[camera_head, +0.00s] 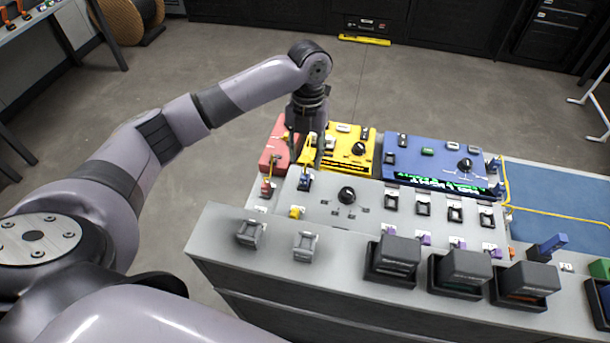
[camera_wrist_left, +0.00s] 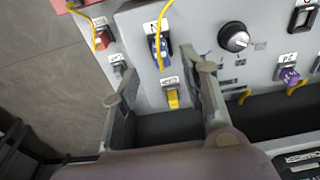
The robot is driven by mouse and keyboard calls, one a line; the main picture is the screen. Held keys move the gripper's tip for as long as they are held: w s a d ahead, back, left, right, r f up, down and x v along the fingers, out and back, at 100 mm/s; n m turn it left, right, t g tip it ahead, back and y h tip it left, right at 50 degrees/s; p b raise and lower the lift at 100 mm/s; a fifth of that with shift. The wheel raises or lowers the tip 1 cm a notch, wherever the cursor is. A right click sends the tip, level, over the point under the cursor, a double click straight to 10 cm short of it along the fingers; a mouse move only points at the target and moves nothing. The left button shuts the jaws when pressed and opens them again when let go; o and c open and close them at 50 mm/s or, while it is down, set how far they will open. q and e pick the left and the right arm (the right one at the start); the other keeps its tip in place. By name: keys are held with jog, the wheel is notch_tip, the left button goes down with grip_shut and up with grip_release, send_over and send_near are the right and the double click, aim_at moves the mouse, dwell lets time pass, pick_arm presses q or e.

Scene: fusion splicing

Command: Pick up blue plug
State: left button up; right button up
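A small blue plug (camera_head: 305,182) with a yellow cable sits on the grey panel in the head view, left of the black knob. It also shows in the left wrist view (camera_wrist_left: 162,52), upper middle, beyond my fingertips. My left gripper (camera_head: 306,146) points down above the panel near this plug. In the left wrist view the left gripper's fingers (camera_wrist_left: 166,88) are wide apart and nothing is held between them. A yellow plug (camera_wrist_left: 173,98) shows between the fingers, on the panel below. My right gripper is in neither view.
A red plug (camera_head: 267,187) sits left of the blue one. A red box, a yellow box (camera_head: 352,148) and a blue box (camera_head: 433,165) stand behind the panel. Dark-based grey blocks (camera_head: 394,257) line the front.

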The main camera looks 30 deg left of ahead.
aim_at(304, 174)
pick_arm(q)
jog(key=shift+s+f, duration=0.1)
jog(key=shift+f, duration=0.6)
jog(key=shift+s+f+p, duration=0.1)
jog(key=shift+f+p, duration=0.1)
jog(key=shift+p, duration=0.1)
jog(key=f+p, duration=0.1)
jog(key=f, duration=0.2)
jog(key=shift+s+d+f+p, duration=0.2)
jog(key=shift+s+f+p, duration=0.1)
jog(key=shift+s+p, duration=0.1)
jog(key=shift+f, duration=0.55)
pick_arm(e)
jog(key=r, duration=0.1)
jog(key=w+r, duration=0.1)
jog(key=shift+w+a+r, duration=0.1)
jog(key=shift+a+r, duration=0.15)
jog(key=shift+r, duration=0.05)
pick_arm(q)
jog(key=shift+c, duration=0.4)
grip_shut()
